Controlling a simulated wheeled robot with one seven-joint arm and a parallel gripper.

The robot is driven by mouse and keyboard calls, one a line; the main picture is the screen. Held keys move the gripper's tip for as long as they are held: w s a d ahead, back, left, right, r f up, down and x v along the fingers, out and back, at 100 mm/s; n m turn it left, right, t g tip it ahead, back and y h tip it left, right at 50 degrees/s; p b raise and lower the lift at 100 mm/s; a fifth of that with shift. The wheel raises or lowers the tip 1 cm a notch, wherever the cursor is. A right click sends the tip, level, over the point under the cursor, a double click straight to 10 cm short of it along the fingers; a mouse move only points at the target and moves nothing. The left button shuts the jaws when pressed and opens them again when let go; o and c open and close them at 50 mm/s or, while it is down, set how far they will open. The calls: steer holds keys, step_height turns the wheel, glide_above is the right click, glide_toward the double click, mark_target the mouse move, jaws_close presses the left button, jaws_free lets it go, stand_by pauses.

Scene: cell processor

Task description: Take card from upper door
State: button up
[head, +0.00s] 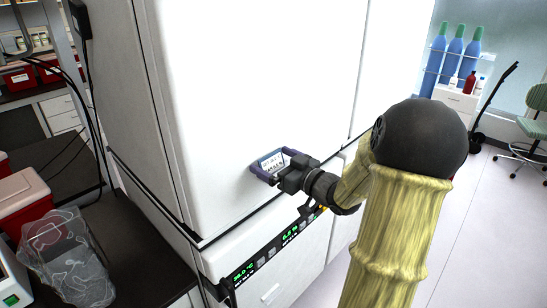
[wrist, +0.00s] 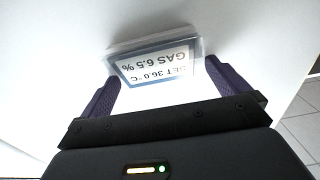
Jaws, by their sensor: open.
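The card (head: 271,161) is a small white label with a blue border in a clear holder on the white upper door (head: 235,90). In the wrist view the card (wrist: 155,66) appears upside down, with printed text reading "GAS 6.5 %" and "SET 36.0 °C". My gripper (head: 268,162) is at the door's lower part, its purple fingers open on either side of the card. In the wrist view my gripper (wrist: 158,88) has one finger to the left and one to the right of the card. I cannot tell whether the fingers touch the card.
Below the upper door is a black strip with green digits (head: 290,236) and a white lower door (head: 290,275). A dark counter (head: 130,245) at left holds a clear plastic bag (head: 65,255) and a red box (head: 22,200). Open floor (head: 480,240) lies at right, with a green chair (head: 530,128).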

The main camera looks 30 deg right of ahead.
mark_target(267, 144)
steer(key=shift+w+a, duration=0.1)
steer(key=shift+w, duration=0.1)
steer(key=shift+d, duration=0.25)
steer(key=shift+s+a, duration=0.1)
steer(key=shift+a, duration=0.05)
steer(key=c, duration=1.6)
steer(key=shift+o, duration=0.2)
steer(key=shift+r+p, duration=0.45)
steer(key=shift+r, duration=0.1)
steer(key=shift+r, duration=0.15)
steer(key=shift+r+p, duration=0.6)
steer(key=shift+p, duration=0.1)
steer(key=shift+r+p, duration=0.6)
steer(key=shift+r, duration=0.1)
steer(key=shift+f, duration=0.1)
